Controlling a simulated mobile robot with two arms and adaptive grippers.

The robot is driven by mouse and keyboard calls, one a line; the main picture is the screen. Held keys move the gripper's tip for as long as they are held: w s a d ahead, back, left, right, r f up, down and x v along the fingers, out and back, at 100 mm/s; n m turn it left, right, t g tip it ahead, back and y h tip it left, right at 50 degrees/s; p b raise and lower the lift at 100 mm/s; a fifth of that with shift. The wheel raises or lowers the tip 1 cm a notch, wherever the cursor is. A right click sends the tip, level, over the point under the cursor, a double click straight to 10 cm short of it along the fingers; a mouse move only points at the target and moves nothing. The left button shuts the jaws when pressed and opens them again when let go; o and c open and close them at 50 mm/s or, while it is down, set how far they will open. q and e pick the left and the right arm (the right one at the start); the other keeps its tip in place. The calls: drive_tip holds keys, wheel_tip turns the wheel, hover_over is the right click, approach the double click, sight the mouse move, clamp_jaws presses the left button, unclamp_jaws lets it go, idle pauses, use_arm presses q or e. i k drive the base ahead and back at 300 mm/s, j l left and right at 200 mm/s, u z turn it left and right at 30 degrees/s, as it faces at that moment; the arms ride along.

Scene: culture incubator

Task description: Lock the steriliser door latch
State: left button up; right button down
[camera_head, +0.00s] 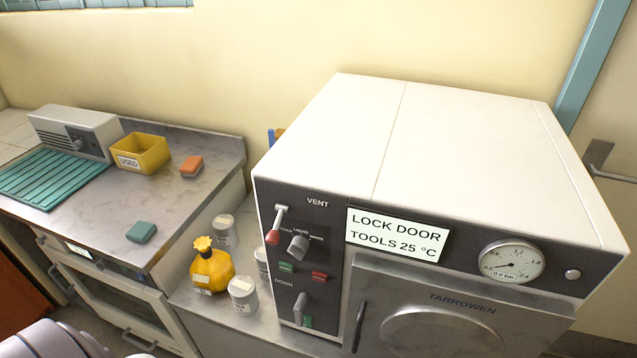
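The white steriliser (470,150) stands at the right, its dark front panel facing me. Its door (390,290), marked TARROWEN, appears closed and has a dark upright handle (358,326). A grey door latch lever (300,308) sits under the DOOR label at the panel's lower left, roughly upright. A small green mark shows beside its lower end. The display (397,235) reads "LOCK DOOR" and "TOOLS 25 °C". The pressure gauge (511,262) reads 0.0 bar. Neither of my grippers is in view.
Above the latch are a red-tipped VENT lever (277,226), a grey knob (298,245), a green button (286,267) and a red button (319,277). A yellow bottle (211,268) and white jars (243,296) stand left of the steriliser. The counter (185,215) holds a yellow USED bin (140,153).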

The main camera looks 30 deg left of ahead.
sight(301, 304)
drive_tip(key=k+j+u, duration=0.15)
drive_tip(key=u, duration=0.65)
